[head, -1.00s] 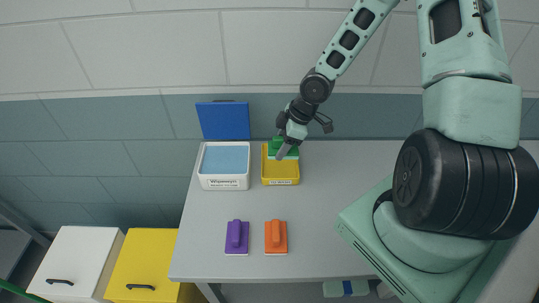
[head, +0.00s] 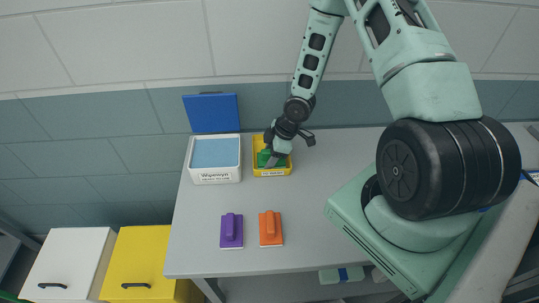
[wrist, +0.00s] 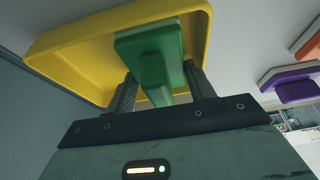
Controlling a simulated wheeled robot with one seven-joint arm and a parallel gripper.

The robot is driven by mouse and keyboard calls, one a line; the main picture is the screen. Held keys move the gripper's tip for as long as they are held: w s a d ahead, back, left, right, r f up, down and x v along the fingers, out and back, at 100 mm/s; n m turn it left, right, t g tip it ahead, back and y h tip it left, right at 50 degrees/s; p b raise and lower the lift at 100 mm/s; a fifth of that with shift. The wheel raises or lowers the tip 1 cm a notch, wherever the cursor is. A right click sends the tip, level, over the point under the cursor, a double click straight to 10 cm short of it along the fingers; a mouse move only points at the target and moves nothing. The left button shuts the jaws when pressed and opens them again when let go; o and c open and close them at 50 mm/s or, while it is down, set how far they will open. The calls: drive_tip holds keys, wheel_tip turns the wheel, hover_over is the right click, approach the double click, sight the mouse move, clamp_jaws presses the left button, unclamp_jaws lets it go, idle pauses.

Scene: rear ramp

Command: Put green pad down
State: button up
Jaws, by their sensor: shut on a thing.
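The green pad (head: 264,158) is at the yellow tray, in the head view. My gripper (head: 270,160) is at the tray, with its fingers shut on the pad's handle. In the wrist view the green pad (wrist: 150,48) sits between the two fingers of my gripper (wrist: 160,88), over the inside of the yellow tray (wrist: 75,50). The tray also shows in the head view (head: 272,173), partly covered by my arm. I cannot tell whether the pad touches the tray floor.
A white labelled bin (head: 215,177) with a blue inside stands left of the tray, a blue panel (head: 211,112) behind it. A purple pad (head: 231,231) and an orange pad (head: 270,229) lie nearer the front.

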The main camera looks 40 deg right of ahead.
drive_tip(key=shift+f, duration=0.15)
drive_tip(key=o, duration=0.7)
drive_tip(key=p+v, duration=0.2)
drive_tip(key=v, duration=1)
drive_tip(key=s+a+r+m+g+h, duration=0.2)
drive_tip(key=s+a+r+h, duration=0.25)
drive_tip(key=a+r, duration=0.9)
drive_tip(key=shift+m+g+y, duration=0.3)
drive_tip(key=shift+m+y, duration=0.35)
drive_tip(key=shift+m, duration=0.15)
drive_tip(key=s+a+r, duration=0.2)
drive_tip(key=s+a, duration=0.2)
drive_tip(key=s, duration=0.1)
drive_tip(key=s+a+r, duration=0.3)
drive_tip(key=s+a, duration=0.1)
drive_tip(key=s, duration=0.1)
drive_tip(key=s+a+r, duration=0.2)
drive_tip(key=s+a, duration=0.3)
drive_tip(key=shift+r, duration=0.3)
